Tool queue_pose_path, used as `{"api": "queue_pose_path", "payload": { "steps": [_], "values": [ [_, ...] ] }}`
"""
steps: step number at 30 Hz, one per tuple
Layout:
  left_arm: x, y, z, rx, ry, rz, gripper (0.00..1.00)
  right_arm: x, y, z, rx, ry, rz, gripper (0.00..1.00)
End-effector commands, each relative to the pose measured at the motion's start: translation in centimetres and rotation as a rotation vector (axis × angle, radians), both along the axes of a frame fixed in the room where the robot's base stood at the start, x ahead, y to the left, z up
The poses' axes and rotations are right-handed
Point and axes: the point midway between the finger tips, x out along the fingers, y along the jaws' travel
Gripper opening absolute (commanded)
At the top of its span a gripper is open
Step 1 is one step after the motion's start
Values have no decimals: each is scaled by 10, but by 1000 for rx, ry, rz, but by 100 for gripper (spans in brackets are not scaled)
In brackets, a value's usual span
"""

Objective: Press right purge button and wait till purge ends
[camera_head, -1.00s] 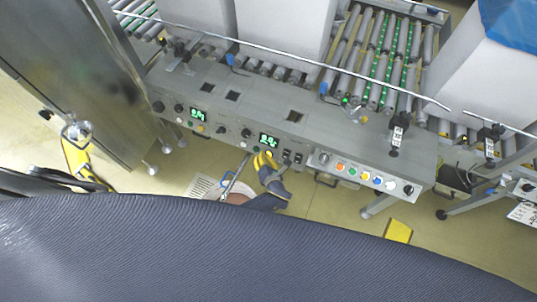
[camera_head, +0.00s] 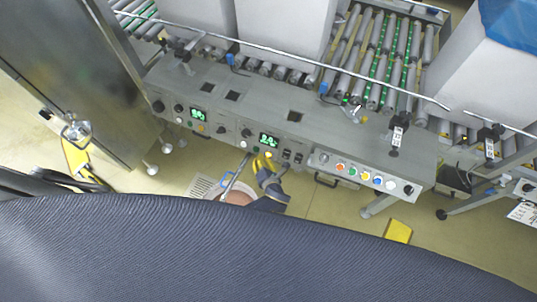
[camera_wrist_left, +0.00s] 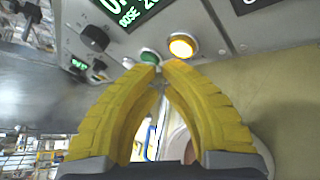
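The grey control panel (camera_head: 225,128) runs along the front of the conveyor. Its right-hand green display (camera_head: 269,140) is lit, with a lit yellow button (camera_head: 268,154) below it. My left gripper (camera_head: 261,160) has yellow fingers and is just left of that button in the head view. In the left wrist view, the finger tips (camera_wrist_left: 159,66) meet and hold nothing visible. They are close to a green button (camera_wrist_left: 150,57), and the glowing yellow button (camera_wrist_left: 183,46) is up and to their right. I cannot tell whether the tips touch a button. My right gripper is not in view.
A second green display (camera_head: 198,115) is on the panel's left. A row of coloured buttons (camera_head: 352,171) is on the right. A steel cabinet (camera_head: 75,75) stands at the left, and white boxes (camera_head: 280,30) stand on the rollers.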

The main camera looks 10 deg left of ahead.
Motion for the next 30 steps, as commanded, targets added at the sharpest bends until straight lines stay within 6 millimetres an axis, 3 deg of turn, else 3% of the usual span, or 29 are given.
{"api": "queue_pose_path", "payload": {
  "steps": [18, 30],
  "values": [
    [-42, 7, 14, -1, 1, 0, 0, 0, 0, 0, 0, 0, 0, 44],
    [-47, 8, 16, 0, 1, 1, 0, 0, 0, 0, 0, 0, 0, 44]
  ]
}}
